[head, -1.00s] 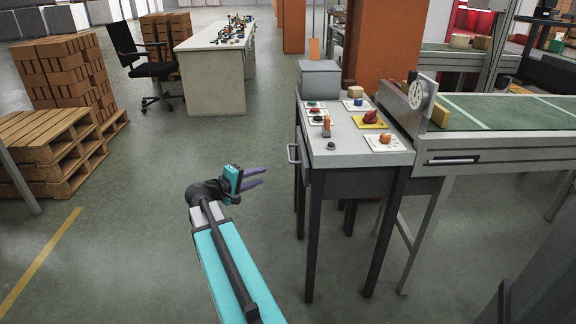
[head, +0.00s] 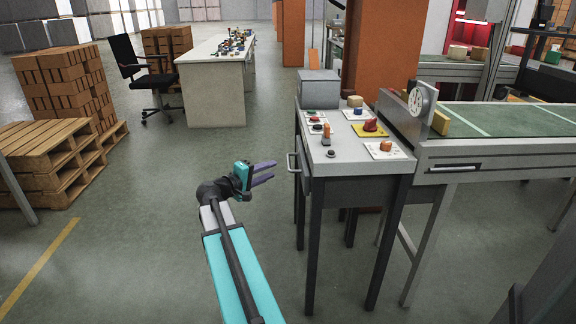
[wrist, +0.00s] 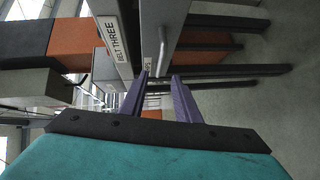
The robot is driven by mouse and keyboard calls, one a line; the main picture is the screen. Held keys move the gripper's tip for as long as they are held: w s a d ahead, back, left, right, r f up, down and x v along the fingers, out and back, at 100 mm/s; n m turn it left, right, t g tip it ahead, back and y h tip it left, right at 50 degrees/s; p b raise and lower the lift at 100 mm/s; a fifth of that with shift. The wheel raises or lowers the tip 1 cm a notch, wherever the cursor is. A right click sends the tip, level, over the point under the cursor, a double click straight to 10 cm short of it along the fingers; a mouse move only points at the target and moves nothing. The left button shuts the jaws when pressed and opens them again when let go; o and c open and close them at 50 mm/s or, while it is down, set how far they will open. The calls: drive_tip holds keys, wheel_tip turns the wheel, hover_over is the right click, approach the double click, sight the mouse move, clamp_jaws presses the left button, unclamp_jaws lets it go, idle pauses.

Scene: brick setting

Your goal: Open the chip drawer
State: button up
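The drawer (head: 304,153) is in the left side of the small grey work table, with a pale bar handle (head: 292,163). It looks shut. In the wrist view the handle (wrist: 162,48) lies ahead of my fingertips, roughly in line with the gap between them. A white label (wrist: 150,58) on the drawer front is partly hidden by a finger. My gripper (head: 274,171) has two purple fingers and is open and empty. It points at the handle from the left, a short way off it. The fingers (wrist: 160,77) also show apart in the wrist view.
The work table top (head: 342,161) carries several buttons and small coloured pieces on cards, and a grey box (head: 319,88). A conveyor (head: 490,120) adjoins it on the right. Pallets (head: 55,155) stand at the left. The floor around my arm is clear.

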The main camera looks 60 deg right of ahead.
sight(289, 161)
drive_tip(key=b+x, duration=0.2)
drive_tip(key=x, duration=0.9)
drive_tip(key=shift+d+f, duration=0.1)
drive_tip(key=shift+d, duration=0.25)
